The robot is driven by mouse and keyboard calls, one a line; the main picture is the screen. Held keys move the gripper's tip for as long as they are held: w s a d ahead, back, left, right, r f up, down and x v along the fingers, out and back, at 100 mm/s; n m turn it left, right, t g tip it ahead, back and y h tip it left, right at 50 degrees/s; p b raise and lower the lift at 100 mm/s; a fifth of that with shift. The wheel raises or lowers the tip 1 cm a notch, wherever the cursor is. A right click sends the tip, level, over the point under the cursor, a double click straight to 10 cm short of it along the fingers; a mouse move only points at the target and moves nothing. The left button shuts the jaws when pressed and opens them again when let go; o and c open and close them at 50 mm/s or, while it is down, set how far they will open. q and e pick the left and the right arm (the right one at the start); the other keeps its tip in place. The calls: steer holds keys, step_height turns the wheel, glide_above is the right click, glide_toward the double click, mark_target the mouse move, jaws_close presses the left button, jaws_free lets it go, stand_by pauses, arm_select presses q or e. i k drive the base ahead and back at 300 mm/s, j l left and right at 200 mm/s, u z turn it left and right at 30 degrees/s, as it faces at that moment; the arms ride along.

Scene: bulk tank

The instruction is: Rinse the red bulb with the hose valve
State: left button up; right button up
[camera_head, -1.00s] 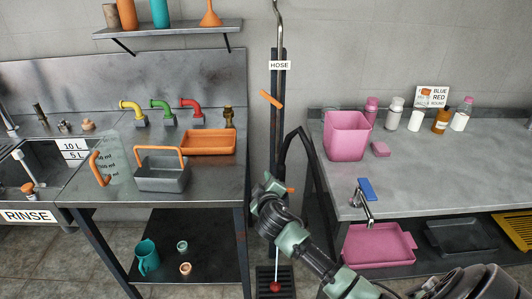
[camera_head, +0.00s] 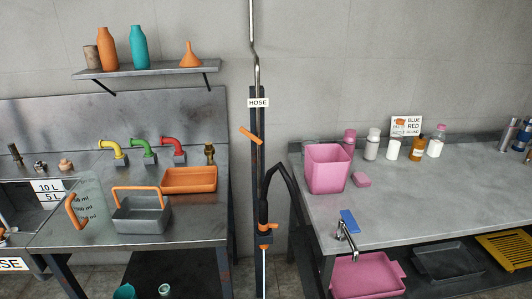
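The hose (camera_head: 280,172) is a black tube that bends over and hangs at a post in the middle of the head view. A slanted orange lever (camera_head: 251,135) is on the post under the HOSE sign (camera_head: 258,102). Orange parts (camera_head: 265,240) show at the hose's lower end. A thin pale-blue line (camera_head: 263,272), which looks like a stream of water, runs straight down from there to the picture's bottom edge. The red bulb is not in view; the floor below the hose is cut off. Neither gripper is in view.
On the left bench stand yellow, green and red taps (camera_head: 172,148), an orange tray (camera_head: 190,178) and a grey basket (camera_head: 140,216). On the right bench are a pink bin (camera_head: 327,169), several bottles (camera_head: 416,149) and a blue block (camera_head: 349,220). Bottles and a funnel (camera_head: 190,56) are on the shelf.

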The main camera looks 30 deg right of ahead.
mark_target(258, 141)
steer(key=i+j+z, duration=0.1)
steer(key=z, duration=0.35)
steer(key=i+j+z, duration=0.15)
steer(key=z, duration=0.3)
steer(key=i+j+z, duration=0.15)
steer(key=z, duration=0.3)
